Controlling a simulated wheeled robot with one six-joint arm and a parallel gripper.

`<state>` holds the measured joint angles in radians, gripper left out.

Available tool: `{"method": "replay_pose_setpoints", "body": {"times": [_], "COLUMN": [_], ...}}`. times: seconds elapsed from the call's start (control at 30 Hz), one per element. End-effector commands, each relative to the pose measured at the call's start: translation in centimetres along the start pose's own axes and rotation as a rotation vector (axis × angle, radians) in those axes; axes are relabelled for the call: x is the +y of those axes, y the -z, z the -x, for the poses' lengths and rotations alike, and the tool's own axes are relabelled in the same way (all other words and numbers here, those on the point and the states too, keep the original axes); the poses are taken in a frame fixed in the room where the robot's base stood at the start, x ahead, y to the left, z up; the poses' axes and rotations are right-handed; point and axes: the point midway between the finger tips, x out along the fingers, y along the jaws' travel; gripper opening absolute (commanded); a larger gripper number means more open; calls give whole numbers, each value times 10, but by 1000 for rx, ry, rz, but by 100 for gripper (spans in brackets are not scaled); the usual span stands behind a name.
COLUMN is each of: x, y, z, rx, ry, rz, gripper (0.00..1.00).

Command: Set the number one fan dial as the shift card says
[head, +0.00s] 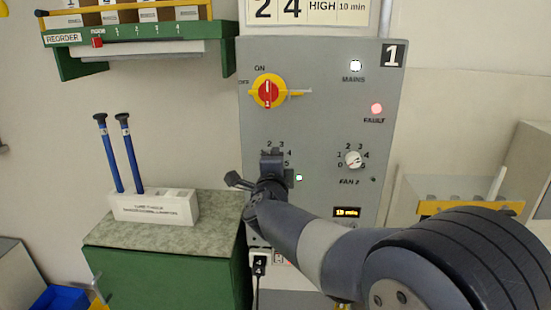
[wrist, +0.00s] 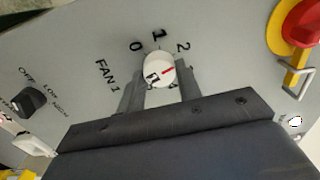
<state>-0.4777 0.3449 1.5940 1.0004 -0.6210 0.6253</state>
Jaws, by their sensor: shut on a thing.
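The fan 1 dial (wrist: 157,69) is a round white knob with a red pointer on the grey panel (head: 325,120). In the wrist view its pointer aims right and slightly up, past the 2 side; the higher numbers are hidden by my jaw. My gripper (wrist: 160,82) is shut on the dial, one jaw on each side. In the head view my gripper (head: 272,163) covers the dial, with scale numbers showing around it. The shift card (head: 308,10) at the top reads 2, 4, HIGH, 10 min; its upper part is cut off.
The fan 2 dial (head: 353,159) is to the right. A red and yellow mains switch (head: 268,91) is above. The fault lamp (head: 376,108) glows red. An OFF/LOW/HIGH knob (wrist: 30,100) shows in the wrist view. A green cabinet (head: 165,265) stands left.

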Motion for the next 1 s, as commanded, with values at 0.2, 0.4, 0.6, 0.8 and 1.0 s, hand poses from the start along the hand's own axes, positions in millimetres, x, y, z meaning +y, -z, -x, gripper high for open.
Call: {"method": "replay_pose_setpoints", "body": {"times": [0.2,0.4,0.6,0.8,1.0], "x": [0,1,1,1,1], "y": [0,0,0,0,0], "z": [0,0,0,0,0], "rx": [-1,-1,-1,-1,-1], "ry": [-2,-2,-2,-2,-2], "rz": [91,128,135,134,133], "gripper": [10,10,10,10,47]}}
